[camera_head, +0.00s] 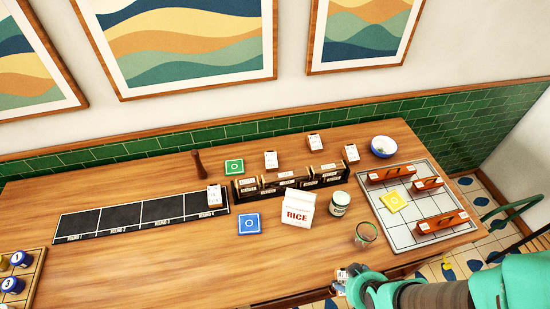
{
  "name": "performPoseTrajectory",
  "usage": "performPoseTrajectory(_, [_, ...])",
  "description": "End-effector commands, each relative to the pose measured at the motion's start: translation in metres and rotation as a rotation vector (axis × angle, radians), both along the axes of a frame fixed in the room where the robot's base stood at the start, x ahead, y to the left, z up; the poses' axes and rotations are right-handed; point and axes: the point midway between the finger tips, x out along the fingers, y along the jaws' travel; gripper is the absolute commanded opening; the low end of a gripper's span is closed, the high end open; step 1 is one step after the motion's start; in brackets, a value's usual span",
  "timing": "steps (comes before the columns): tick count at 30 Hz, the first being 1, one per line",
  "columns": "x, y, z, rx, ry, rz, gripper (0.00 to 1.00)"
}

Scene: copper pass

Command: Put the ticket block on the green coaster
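The green coaster (234,166) lies bare at the back of the table, left of the dark labelled rack. Several small white-topped blocks look like ticket blocks: one right of the green coaster (270,160), one behind the rack (314,142), one farther right (351,154), and one on the black strip's right end (214,196). My gripper (347,281) is low at the table's front edge, far from the green coaster and partly hidden by my teal arm. A small pale item shows at its end; I cannot tell whether it is held.
The dark rack (289,181), rice box (299,208), jar (340,203) and glass (366,233) stand between my gripper and the green coaster. A blue coaster (248,223), brown peg (198,164), white bowl (383,147) and grey tiled board (399,233) with a yellow coaster (393,202) are nearby.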

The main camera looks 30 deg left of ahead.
Motion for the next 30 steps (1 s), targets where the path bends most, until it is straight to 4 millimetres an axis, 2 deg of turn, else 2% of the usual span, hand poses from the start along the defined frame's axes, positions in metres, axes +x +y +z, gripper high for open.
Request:
performPoseTrajectory(17, [0.119, -0.068, 0.003, -0.012, 0.025, -0.327, 0.3])
performPoseTrajectory(26, [0.206, -0.089, 0.008, -0.007, 0.017, -0.415, 0.3])
performPoseTrajectory(30, [0.258, -0.103, 0.013, -0.003, 0.009, -0.458, 0.3])
